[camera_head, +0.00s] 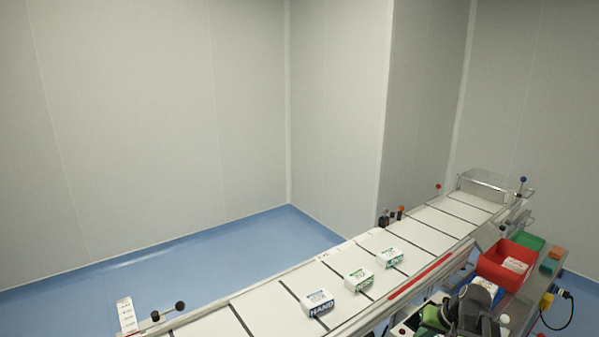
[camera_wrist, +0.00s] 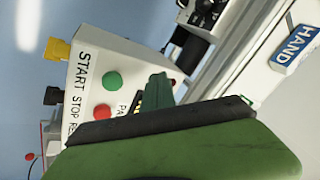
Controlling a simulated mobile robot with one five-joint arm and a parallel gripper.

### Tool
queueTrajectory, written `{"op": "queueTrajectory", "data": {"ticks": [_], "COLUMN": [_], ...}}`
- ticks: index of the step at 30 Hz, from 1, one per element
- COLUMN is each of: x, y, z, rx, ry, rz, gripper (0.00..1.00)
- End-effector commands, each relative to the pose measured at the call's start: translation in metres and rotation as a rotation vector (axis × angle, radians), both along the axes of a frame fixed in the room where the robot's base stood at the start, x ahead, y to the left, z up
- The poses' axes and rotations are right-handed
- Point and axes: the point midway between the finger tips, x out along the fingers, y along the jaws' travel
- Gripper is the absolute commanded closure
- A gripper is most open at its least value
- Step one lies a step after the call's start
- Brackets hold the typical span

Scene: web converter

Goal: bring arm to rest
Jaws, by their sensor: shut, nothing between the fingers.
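My gripper (camera_wrist: 157,92) shows in the wrist view as dark and green parts across the bottom, with a narrow green tip pointing up. It is shut with nothing in it. The tip stands in front of a white control box (camera_wrist: 112,58) and hides part of it. In the head view, a green and dark part of my arm (camera_head: 468,308) shows at the lower right, beside the conveyor (camera_head: 240,318). The fingertips cannot be made out there.
Three small labelled packs sit on the conveyor: blue (camera_head: 318,303), green (camera_head: 358,280) and another green (camera_head: 390,258). A red bin (camera_head: 490,262) and a green bin (camera_head: 527,241) stand right of it. The box has green (camera_wrist: 112,81) and red (camera_wrist: 102,111) buttons. Blue floor lies left.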

Motion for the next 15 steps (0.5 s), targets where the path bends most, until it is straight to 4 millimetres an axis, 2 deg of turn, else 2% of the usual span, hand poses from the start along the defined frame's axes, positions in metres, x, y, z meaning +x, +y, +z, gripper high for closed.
{"op": "queueTrajectory", "data": {"ticks": [1, 3, 6, 10, 13, 15], "x": [0.002, -0.001, -0.012, -0.027, -0.034, -0.037], "y": [0.040, 0.091, 0.153, 0.205, 0.229, 0.235], "z": [-0.004, -0.011, -0.018, -0.021, -0.022, -0.022], "rx": [-0.023, -0.073, -0.157, -0.253, -0.298, -0.313], "ry": [0.046, 0.123, 0.213, 0.286, 0.310, 0.318], "rz": [0.058, 0.133, 0.219, 0.291, 0.318, 0.325], "gripper": [1.00, 1.00, 1.00, 1.00, 1.00, 1.00]}}
